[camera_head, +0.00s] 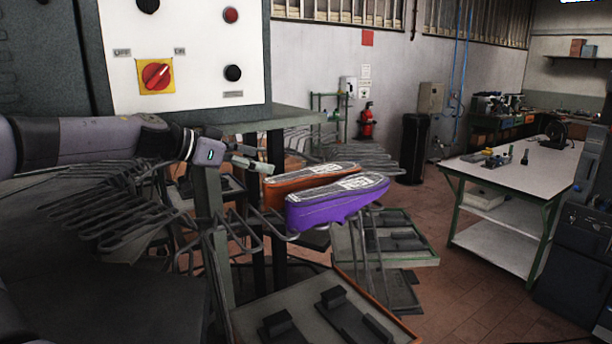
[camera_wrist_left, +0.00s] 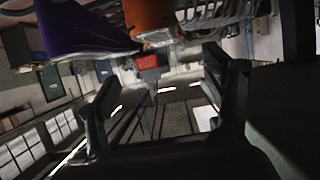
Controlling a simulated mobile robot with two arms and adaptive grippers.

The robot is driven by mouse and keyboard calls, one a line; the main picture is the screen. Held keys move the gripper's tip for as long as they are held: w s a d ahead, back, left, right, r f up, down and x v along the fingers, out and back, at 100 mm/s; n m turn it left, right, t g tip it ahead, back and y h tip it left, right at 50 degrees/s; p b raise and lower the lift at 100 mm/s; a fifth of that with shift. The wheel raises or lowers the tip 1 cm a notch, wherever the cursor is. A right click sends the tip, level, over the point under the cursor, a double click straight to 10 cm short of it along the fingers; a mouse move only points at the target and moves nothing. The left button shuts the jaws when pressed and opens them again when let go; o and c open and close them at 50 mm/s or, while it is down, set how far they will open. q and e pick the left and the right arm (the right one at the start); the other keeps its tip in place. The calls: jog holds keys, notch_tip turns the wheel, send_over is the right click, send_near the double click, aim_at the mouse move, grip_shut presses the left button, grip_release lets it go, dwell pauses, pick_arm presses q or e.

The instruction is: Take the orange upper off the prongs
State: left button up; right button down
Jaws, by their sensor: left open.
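The orange upper (camera_head: 285,180) rests on the metal prongs (camera_head: 375,158) in the middle of the head view, partly hidden behind a purple upper (camera_head: 335,207) nearer me. My left gripper (camera_head: 256,164) is just left of the orange upper's near end, open and empty. In the left wrist view the orange upper (camera_wrist_left: 148,18) shows at the top, beyond the open fingers (camera_wrist_left: 165,105), with the purple upper (camera_wrist_left: 75,30) to its left. No contact between the fingers and the orange upper shows. My right gripper is in neither view.
A control panel (camera_head: 185,45) with knobs stands above my left arm. More empty prongs (camera_head: 110,210) spread at the left. Trays with dark blocks (camera_head: 320,315) lie below. A white-topped table (camera_head: 520,170) stands at the right, with open floor before it.

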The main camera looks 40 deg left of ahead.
aim_at(304, 174)
pick_arm(q)
jog(key=x, duration=0.4)
jog(key=shift+d+f, duration=0.25)
jog(key=shift+f, duration=0.05)
jog(key=shift+w+a+f, duration=0.1)
jog(key=shift+w+f, duration=0.1)
jog(key=shift+w, duration=0.3)
jog(key=shift+w+f, duration=0.2)
jog(key=shift+w, duration=0.5)
jog(key=shift+w+d+f, duration=0.1)
jog(key=shift+d, duration=0.15)
jog(key=x, duration=0.4)
jog(key=shift+w, duration=0.4)
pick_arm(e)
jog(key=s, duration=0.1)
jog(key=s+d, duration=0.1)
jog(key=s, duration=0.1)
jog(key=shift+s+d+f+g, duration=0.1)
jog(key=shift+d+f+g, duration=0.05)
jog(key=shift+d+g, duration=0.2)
pick_arm(q)
jog(key=shift+s+d, duration=0.1)
jog(key=shift+s, duration=0.05)
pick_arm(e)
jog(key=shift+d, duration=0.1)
